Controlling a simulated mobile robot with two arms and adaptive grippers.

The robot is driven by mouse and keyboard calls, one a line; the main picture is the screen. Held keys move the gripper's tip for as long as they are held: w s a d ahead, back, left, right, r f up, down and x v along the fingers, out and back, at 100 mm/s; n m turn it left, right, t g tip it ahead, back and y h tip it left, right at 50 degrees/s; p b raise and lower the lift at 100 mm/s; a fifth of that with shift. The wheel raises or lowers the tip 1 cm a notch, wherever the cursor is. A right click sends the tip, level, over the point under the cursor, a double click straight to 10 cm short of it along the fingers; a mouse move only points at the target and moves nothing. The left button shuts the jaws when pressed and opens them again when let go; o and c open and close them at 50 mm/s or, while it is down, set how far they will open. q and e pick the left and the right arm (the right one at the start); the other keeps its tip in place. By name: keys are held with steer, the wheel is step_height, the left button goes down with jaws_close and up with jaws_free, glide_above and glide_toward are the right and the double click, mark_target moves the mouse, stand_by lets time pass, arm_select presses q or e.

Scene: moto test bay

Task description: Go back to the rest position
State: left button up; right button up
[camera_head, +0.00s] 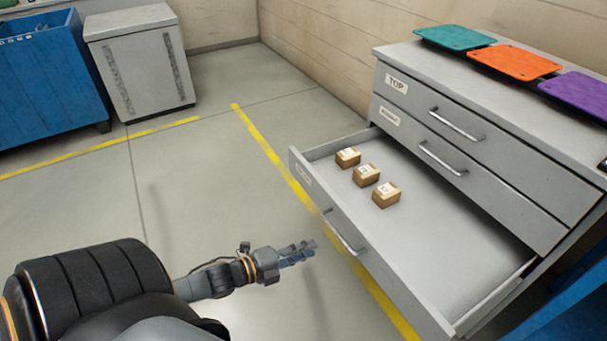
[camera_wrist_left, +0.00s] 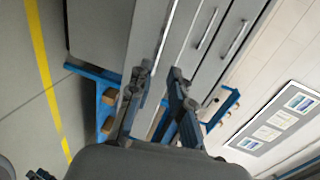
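My left gripper (camera_head: 298,253) is over the floor to the left of the open bottom drawer (camera_head: 455,262), apart from its front and handle. No held object shows in it. In the left wrist view the dark fingers of the left gripper (camera_wrist_left: 160,82) stand apart, with a grey drawer front showing between them. My right gripper is in neither view. Three small brown boxes lie in a row in the drawer: a far one (camera_head: 348,157), a middle one (camera_head: 366,175) and a near one (camera_head: 386,194).
The grey drawer cabinet (camera_head: 395,108) stands at the right, its two upper drawers shut. Teal (camera_head: 454,37), orange (camera_head: 514,62) and purple (camera_head: 577,95) trays lie on top. A blue bin (camera_head: 48,85) and grey box (camera_head: 142,65) stand at back left. The floor between is clear.

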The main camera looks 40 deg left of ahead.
arm_select(q)
steer(key=shift+s, duration=0.15)
stand_by(0.4)
